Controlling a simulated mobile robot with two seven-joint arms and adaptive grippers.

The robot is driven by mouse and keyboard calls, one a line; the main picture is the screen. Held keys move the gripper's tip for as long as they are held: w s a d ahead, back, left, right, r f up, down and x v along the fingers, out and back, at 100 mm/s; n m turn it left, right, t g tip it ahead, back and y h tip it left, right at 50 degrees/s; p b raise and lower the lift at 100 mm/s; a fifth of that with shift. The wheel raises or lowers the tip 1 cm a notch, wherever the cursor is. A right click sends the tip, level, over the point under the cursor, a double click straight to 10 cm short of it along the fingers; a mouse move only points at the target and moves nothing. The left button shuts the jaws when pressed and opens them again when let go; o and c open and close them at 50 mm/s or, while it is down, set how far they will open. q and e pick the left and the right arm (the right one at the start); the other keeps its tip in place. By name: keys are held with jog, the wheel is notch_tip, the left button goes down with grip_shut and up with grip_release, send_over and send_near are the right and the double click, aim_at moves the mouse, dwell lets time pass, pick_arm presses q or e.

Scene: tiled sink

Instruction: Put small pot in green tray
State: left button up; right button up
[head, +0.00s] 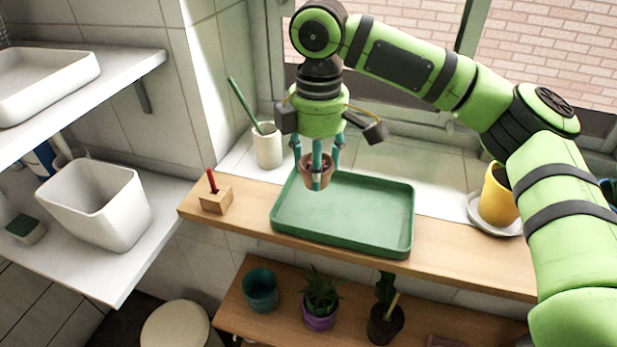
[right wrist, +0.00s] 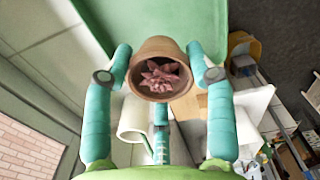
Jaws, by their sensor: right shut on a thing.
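The small pot (head: 316,170) is terracotta brown. In the right wrist view the pot (right wrist: 159,50) shows a pinkish plant inside. My right gripper (head: 317,178) points down and is shut on the pot, with its teal fingers around the sides. It holds the pot over the left back part of the green tray (head: 345,215); whether the pot touches the tray cannot be told. The tray is empty and lies on the wooden shelf. In the right wrist view the tray (right wrist: 170,15) shows behind the pot. My left gripper is not in view.
A white cup with a green stick (head: 268,148) stands behind the tray's left end. A wooden block with a red stick (head: 215,199) sits left of the tray. A yellow pot (head: 497,195) on a saucer stands at right. Potted plants (head: 319,305) stand on the lower shelf.

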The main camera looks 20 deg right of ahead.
aim_at(308, 184)
jog(key=shift+w+a+f, duration=0.25)
jog(key=shift+a+f, duration=0.45)
jog(key=shift+f, duration=0.15)
notch_tip(308, 184, down, 2)
jog(key=shift+f+p, duration=0.15)
jog(key=shift+p, duration=0.5)
jog(key=shift+f, duration=0.4)
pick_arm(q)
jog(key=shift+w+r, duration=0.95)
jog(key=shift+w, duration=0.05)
pick_arm(e)
jog(key=shift+f, duration=0.1)
jog(key=o, duration=1.2)
jog(key=shift+f, duration=0.1)
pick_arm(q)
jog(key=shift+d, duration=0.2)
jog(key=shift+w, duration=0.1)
